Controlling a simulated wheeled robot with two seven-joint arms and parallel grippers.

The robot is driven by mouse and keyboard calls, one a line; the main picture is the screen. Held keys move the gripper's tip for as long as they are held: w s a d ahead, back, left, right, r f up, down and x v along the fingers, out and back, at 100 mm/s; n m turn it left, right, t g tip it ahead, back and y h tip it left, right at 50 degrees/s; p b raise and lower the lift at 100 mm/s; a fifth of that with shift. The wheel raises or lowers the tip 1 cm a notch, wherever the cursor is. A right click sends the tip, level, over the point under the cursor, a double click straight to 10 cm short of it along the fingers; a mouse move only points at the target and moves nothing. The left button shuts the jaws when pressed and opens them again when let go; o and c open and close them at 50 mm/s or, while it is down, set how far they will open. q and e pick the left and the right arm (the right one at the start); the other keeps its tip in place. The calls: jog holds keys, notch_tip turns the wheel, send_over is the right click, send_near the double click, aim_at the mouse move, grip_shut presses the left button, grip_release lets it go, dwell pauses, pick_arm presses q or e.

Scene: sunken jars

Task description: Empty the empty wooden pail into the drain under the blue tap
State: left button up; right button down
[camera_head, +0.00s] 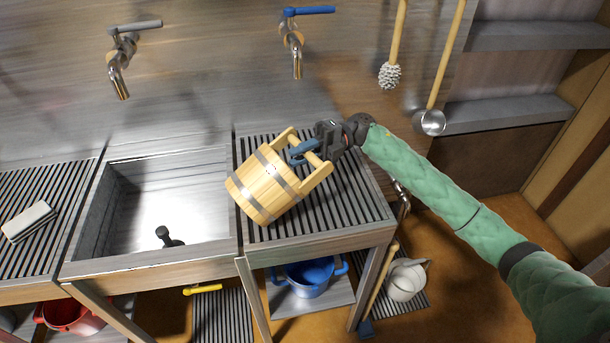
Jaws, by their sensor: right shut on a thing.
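The wooden pail (262,187) is pale wood with dark metal bands and a handle bar between two raised staves. My right gripper (304,152) is shut on the pail's handle at its upper right. The pail is tilted, its rim side toward the upper right and its base toward the lower left. It is over the slatted drain (345,200) under the blue tap (296,40). I cannot see into the pail, nor tell whether it touches the slats. My left gripper is not in view.
A sink basin (120,235) lies left of the drain, below a grey-handled tap (120,65). A brush (389,75) and a ladle (431,122) hang at the upper right. A blue bucket (308,280) and a white watering can (404,282) are below.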

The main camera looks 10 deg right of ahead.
jog(key=shift+w+d+f+g+y+b, duration=0.2)
jog(key=shift+f+y+b, duration=0.25)
jog(key=shift+b, duration=0.25)
jog(key=shift+w+d+f+g+y+b, duration=0.1)
jog(key=shift+f+g+y+b, duration=0.15)
jog(key=shift+y+b, duration=0.35)
